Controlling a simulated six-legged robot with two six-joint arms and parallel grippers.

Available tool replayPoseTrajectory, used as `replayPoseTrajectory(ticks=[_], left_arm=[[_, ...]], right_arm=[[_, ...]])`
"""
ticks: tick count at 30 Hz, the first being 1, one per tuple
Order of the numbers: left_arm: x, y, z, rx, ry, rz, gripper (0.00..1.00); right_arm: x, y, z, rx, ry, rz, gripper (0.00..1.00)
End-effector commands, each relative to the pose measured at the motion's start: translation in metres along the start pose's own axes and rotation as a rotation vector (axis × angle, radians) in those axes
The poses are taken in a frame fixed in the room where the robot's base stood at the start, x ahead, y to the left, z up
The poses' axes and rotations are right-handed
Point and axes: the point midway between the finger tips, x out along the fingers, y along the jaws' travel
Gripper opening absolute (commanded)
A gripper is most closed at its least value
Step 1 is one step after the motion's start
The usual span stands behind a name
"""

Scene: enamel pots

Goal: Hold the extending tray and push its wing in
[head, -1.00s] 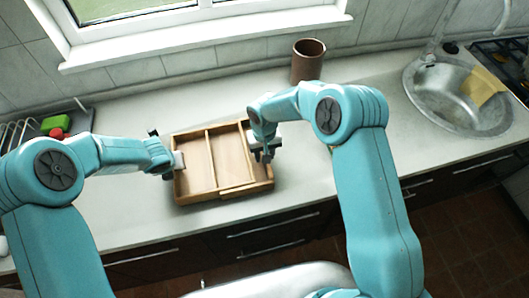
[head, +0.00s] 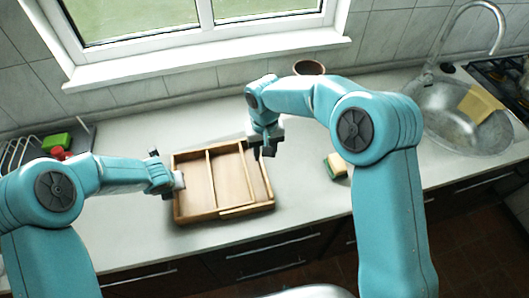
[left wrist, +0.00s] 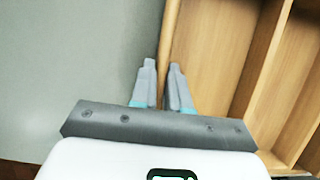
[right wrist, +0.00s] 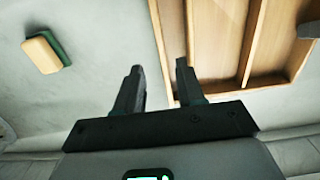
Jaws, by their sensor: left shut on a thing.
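The wooden extending tray (head: 194,216) lies on the counter, with thin dividers along it. Its right-hand section, the wing (head: 259,180), is narrow, and its front strip overlaps the main front wall. The tray also shows in the left wrist view (left wrist: 215,60) and right wrist view (right wrist: 220,40). My left gripper (left wrist: 161,66) is shut on the tray's left wall; it shows in the head view at the left side (head: 176,181). My right gripper (right wrist: 158,66) is open and empty near the wing's right wall, at its far end (head: 264,150). I cannot tell its height above the wall.
A yellow and green sponge (head: 335,166) lies right of the tray, partly behind my right arm. A brown pot (head: 309,67) stands at the back, mostly hidden. A sink (head: 458,118) is at right, a dish rack (head: 22,152) at left. Counter in front is narrow.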

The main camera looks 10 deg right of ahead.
Motion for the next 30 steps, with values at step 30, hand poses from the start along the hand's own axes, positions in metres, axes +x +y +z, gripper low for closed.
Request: replayPoseTrajectory(ticks=[30], left_arm=[[0.0,0.0,0.001,0.0,-0.001,-0.001,0.0]], right_arm=[[0.008,0.097,0.019,-0.149,0.428,-0.493,0.0]])
